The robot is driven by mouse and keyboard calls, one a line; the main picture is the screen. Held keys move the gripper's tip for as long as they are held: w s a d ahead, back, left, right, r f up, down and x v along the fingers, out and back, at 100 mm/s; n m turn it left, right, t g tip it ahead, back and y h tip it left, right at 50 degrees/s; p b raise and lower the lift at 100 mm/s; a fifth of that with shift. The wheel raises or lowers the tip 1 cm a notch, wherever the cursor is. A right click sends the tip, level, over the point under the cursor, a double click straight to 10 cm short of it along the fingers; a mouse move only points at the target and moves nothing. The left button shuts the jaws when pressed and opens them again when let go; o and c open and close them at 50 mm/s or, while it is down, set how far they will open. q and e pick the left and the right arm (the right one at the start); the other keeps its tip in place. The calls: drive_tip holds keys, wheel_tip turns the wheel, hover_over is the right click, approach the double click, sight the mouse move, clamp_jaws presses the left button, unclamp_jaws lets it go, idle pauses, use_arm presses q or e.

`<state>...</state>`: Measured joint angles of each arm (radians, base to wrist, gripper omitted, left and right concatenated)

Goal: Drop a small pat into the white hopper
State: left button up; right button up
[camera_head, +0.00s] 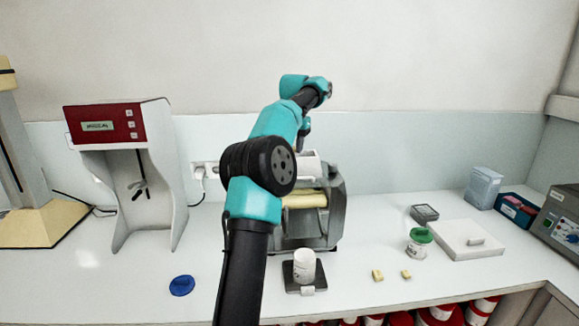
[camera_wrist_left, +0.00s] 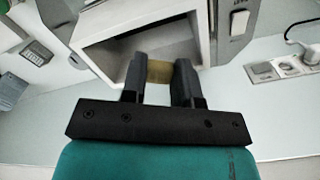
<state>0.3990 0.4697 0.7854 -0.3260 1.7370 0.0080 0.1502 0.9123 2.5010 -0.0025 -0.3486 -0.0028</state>
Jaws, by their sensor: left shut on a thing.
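My left gripper (camera_wrist_left: 160,78) is shut on a small yellow pat (camera_wrist_left: 159,71), seen between the two dark fingertips in the left wrist view. The pat is over the open mouth of the white hopper (camera_wrist_left: 203,30), a square white box with a hollow inside. In the head view the white hopper (camera_head: 309,163) sits on top of the grey mill, partly hidden by my left arm. The gripper is above it there, its fingers mostly hidden behind the arm. Two other yellow pats, one (camera_head: 377,275) and another (camera_head: 406,274), lie on the counter at right. My right gripper is not in view.
The grey mill (camera_head: 333,215) has yellowish rollers. A white cup (camera_head: 304,267) stands on a dark scale before it. A green-lidded jar (camera_head: 419,242) and a white flat box (camera_head: 465,239) are at right. A blue disc (camera_head: 182,285) and a red-panelled machine (camera_head: 104,125) are at left.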

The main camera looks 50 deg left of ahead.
use_arm(q)
drive_tip(key=o, duration=1)
drive_tip(key=shift+r, duration=0.1)
